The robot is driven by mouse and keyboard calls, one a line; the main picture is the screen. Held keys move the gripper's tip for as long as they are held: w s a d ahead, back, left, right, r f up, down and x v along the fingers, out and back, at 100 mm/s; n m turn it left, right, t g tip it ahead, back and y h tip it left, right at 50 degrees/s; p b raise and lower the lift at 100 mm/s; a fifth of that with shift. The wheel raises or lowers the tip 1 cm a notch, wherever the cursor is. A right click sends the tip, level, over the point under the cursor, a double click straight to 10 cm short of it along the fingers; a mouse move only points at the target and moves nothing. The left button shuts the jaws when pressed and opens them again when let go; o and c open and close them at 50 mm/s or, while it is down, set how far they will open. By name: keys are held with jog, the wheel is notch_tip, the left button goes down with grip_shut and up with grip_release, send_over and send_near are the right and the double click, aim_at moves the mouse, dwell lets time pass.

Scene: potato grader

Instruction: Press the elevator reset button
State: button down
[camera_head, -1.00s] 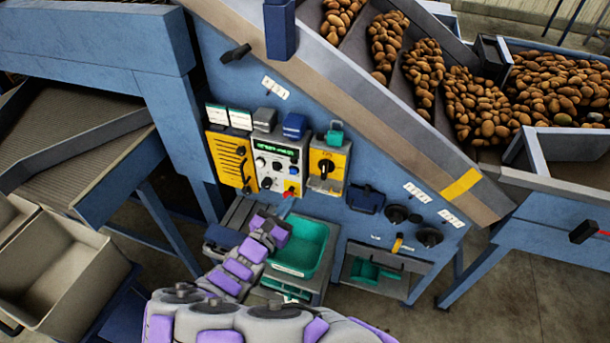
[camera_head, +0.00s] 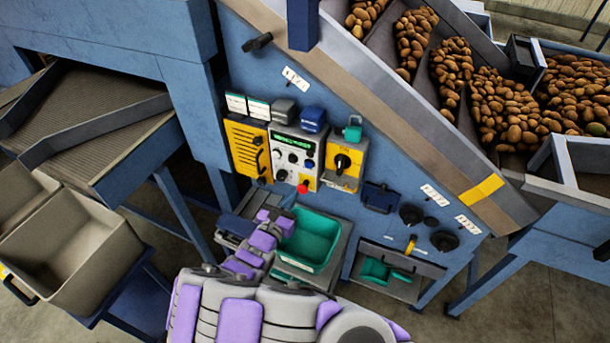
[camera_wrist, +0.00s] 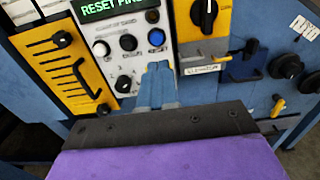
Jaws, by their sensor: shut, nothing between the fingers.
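The control panel (camera_head: 281,170) has a green-lit display (camera_head: 296,141); in the wrist view the display (camera_wrist: 113,7) begins "RESET". Below it are a white button (camera_wrist: 101,48), a dark button (camera_wrist: 128,42) and a blue button (camera_wrist: 156,37). A red button (camera_head: 303,187) sits low on the panel; my gripper hides it in the wrist view. No button's label is legible enough to identify the reset button. A tag (camera_wrist: 202,68) under the yellow switch box seems to read "ELEVATOR". My gripper (camera_wrist: 157,80) is shut and empty, its tip just below the blue button; contact cannot be told.
A yellow box with a black rotary switch (camera_head: 342,162) stands right of the panel; a slotted yellow box (camera_head: 246,150) stands left. A green tray (camera_head: 320,240) lies below, beside my arm. A grey bin (camera_head: 75,255) is at left. Potatoes (camera_head: 505,105) fill the conveyor above right.

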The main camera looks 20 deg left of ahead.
aim_at(307, 167)
jog(key=w+b, duration=0.2)
jog(key=w, duration=0.7)
jog(key=shift+f, duration=0.2)
jog(key=shift+w+d+r, duration=0.15)
jog(key=shift+w+d, duration=0.15)
jog(key=shift+w, duration=0.35)
jog(key=shift+a, duration=0.3)
